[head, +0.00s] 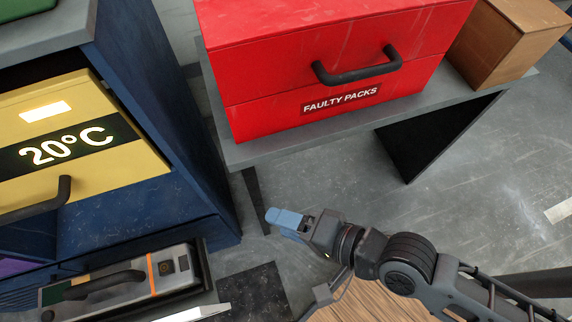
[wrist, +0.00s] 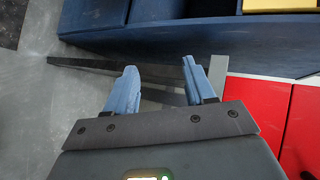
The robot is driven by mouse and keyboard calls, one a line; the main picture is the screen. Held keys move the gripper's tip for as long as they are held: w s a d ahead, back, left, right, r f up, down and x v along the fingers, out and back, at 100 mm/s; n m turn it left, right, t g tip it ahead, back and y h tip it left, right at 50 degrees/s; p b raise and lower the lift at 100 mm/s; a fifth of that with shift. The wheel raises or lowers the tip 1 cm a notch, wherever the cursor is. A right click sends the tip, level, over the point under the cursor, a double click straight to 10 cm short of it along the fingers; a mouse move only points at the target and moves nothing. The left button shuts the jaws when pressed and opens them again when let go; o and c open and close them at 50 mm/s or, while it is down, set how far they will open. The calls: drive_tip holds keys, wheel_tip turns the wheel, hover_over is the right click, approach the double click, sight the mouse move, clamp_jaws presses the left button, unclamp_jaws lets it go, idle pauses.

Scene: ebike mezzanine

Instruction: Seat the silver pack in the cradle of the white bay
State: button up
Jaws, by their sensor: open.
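A silver pack (head: 132,286) with a black handle, an orange stripe and a dark round socket lies low at the left in the head view. It sits in a dark open tray or drawer at the foot of the blue cabinet. A white edge (head: 192,314) shows just in front of it; I cannot tell whether this belongs to the white bay. No cradle is clearly visible. My gripper (head: 288,218) is open and empty, to the right of the pack and apart from it. Its two blue fingers (wrist: 160,84) stand apart in the wrist view.
The blue cabinet (head: 160,100) holds a yellow drawer (head: 85,150) marked 20°C. A red box (head: 335,70) labelled FAULTY PACKS and a brown box (head: 505,40) stand on a grey table (head: 310,137). Open grey floor (head: 340,190) lies between the cabinet and the dark table leg.

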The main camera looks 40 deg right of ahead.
drive_tip(key=s+d+r+n+t+h, duration=0.1)
drive_tip(key=s+d+r+n+h, duration=0.1)
drive_tip(key=s+d+r+n, duration=0.2)
drive_tip(key=s+d+r+n+t+h, duration=0.2)
drive_tip(key=s+d+r+n, duration=0.3)
drive_tip(key=s+r+n, duration=0.4)
drive_tip(key=shift+d+r+h, duration=0.2)
drive_tip(key=shift+r+h, duration=0.3)
drive_tip(key=shift+r, duration=0.3)
